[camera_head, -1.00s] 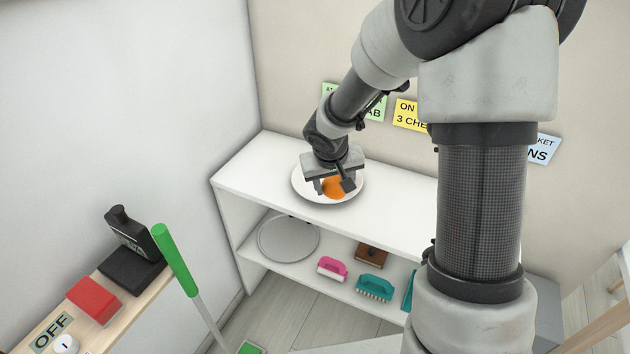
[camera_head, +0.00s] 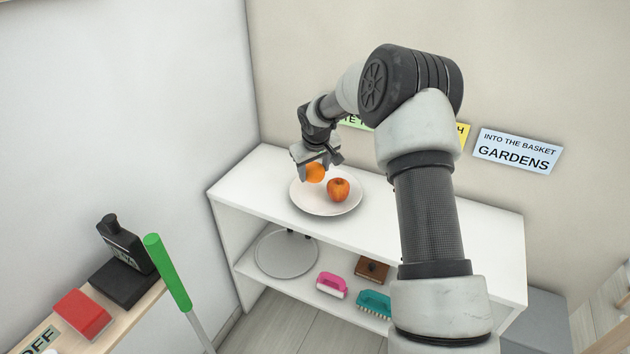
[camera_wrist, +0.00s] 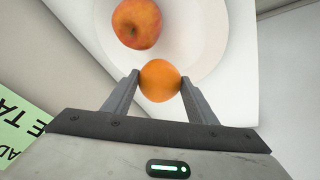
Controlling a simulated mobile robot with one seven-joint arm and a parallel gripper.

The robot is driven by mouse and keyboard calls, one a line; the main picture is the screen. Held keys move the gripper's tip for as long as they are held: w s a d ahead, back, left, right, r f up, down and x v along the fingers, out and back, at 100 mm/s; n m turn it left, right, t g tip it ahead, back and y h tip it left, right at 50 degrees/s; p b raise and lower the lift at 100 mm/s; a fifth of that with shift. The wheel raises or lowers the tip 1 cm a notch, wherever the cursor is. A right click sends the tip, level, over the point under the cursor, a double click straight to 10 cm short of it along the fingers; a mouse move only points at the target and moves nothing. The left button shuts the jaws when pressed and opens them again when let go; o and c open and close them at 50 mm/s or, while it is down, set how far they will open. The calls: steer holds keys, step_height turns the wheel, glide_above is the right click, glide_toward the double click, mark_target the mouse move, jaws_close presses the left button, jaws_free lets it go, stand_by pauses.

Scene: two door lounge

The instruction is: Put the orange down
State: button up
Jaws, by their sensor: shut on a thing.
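The orange (camera_head: 315,172) is between the fingers of my gripper (camera_head: 317,170), which is shut on it. In the wrist view the orange (camera_wrist: 160,80) sits between both fingertips of my gripper (camera_wrist: 160,88). A white plate (camera_head: 325,206) lies on the white shelf unit's top, and a red-orange apple (camera_head: 338,189) rests on it. The orange is over the back left part of the plate. I cannot tell whether it touches the plate. In the wrist view the apple (camera_wrist: 137,23) is beside the orange, apart from it, on the plate (camera_wrist: 195,45).
The shelf unit's top (camera_head: 440,220) is clear right of the plate. Its lower shelf holds a grey round tray (camera_head: 286,254), a pink brush (camera_head: 332,285), a teal brush (camera_head: 373,304) and a brown block (camera_head: 373,270). Walls stand behind and left. A green-handled stick (camera_head: 168,272) stands front left.

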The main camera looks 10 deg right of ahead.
mark_target(314, 179)
steer(key=shift+f, duration=1.75)
steer(key=shift+f+b, duration=0.15)
steer(key=shift+b, duration=0.15)
steer(key=o, duration=1.2)
steer(key=shift+c, duration=0.2)
